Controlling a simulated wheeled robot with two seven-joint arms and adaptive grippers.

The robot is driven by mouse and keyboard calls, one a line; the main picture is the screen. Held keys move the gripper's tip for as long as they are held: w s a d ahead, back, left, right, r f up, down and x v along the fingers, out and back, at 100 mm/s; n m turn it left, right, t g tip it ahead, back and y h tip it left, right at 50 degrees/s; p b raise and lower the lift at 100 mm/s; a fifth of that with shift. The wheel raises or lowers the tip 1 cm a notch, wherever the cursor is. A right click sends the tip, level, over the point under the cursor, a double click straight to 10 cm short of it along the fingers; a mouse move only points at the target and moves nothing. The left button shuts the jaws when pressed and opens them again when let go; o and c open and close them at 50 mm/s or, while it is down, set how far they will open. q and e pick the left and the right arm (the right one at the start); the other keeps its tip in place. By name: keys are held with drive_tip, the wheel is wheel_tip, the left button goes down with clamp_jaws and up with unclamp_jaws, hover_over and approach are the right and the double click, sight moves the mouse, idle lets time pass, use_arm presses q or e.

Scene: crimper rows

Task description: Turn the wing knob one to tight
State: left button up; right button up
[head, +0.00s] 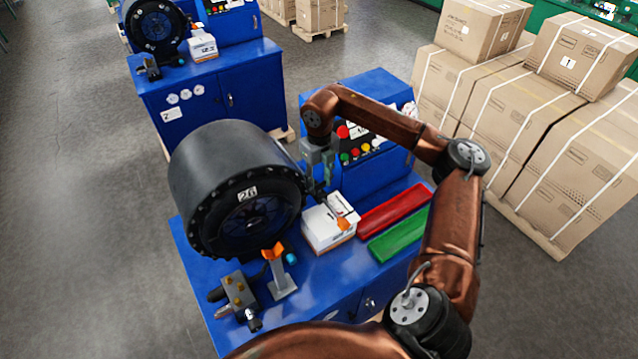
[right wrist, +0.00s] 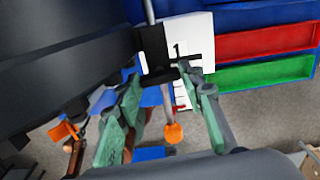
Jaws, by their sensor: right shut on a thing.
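My right gripper (head: 322,186) reaches down beside the right face of the big black drum (head: 232,165), above the white box (head: 328,230). In the right wrist view its two green-grey fingers (right wrist: 162,84) stand on either side of a dark part with thin bars, which I take for the wing knob (right wrist: 156,52). The gripper is shut on it. A label with a "1" shows just behind it. In the head view the knob is too small and covered to make out, and its turn angle cannot be told. My left gripper is not in view.
A red tray (head: 396,209) and a green tray (head: 399,235) lie right of the box. An orange-topped stand (head: 281,277) and a metal clamp block (head: 238,290) stand at the front of the blue bench. Cartons (head: 540,130) are stacked at the right.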

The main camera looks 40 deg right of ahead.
sight(319, 184)
drive_tip(key=shift+w+r+m, duration=0.1)
drive_tip(key=shift+m, duration=0.4)
drive_tip(key=o, duration=1.2)
drive_tip(key=shift+d, duration=0.15)
drive_tip(key=shift+c, duration=0.2)
wheel_tip(319, 184, up, 7)
drive_tip(key=shift+f, duration=0.1)
drive_tip(key=shift+d+r, duration=0.1)
drive_tip(key=shift+r, duration=0.45)
